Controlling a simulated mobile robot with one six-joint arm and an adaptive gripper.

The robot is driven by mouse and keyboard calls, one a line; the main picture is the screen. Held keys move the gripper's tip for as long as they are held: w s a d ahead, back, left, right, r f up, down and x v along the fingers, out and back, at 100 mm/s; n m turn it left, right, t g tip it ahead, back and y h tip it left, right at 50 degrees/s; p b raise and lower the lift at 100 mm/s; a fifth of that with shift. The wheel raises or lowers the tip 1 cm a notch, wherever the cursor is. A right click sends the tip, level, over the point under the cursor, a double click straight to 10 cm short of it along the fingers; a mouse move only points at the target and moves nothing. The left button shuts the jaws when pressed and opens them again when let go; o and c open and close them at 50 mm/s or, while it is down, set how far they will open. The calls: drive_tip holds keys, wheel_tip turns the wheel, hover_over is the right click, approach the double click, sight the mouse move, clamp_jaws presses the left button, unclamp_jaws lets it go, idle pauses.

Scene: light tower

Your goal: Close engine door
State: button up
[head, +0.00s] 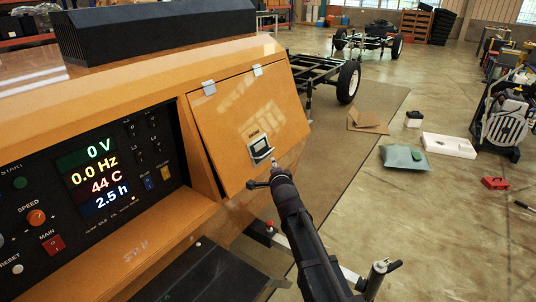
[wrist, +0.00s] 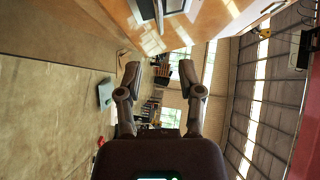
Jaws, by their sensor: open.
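The engine door (head: 228,125) is an orange panel on the side of the orange generator housing, with two light hinges (head: 209,88) along its top edge. A dark gap shows along its left edge; I cannot tell how far its lower edge stands out. My gripper (head: 276,168) is just below and right of the latch, seemingly close to the door's lower edge. In the wrist view my gripper (wrist: 160,78) has its fingers apart and empty, with the latch (wrist: 150,8) and orange panel at the top.
A control panel (head: 100,175) with lit readouts and knobs is left of the door. A dark vent box (head: 150,25) sits on top. A wheeled chassis (head: 335,75) stands behind. Cardboard, a grey-green bag (head: 403,158) and a white tray (head: 448,145) lie on the floor at right.

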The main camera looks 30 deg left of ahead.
sight(268, 152)
drive_tip(key=b+x, duration=0.1)
drive_tip(key=x, duration=1.1)
drive_tip(key=shift+w, duration=0.1)
clamp_jaws()
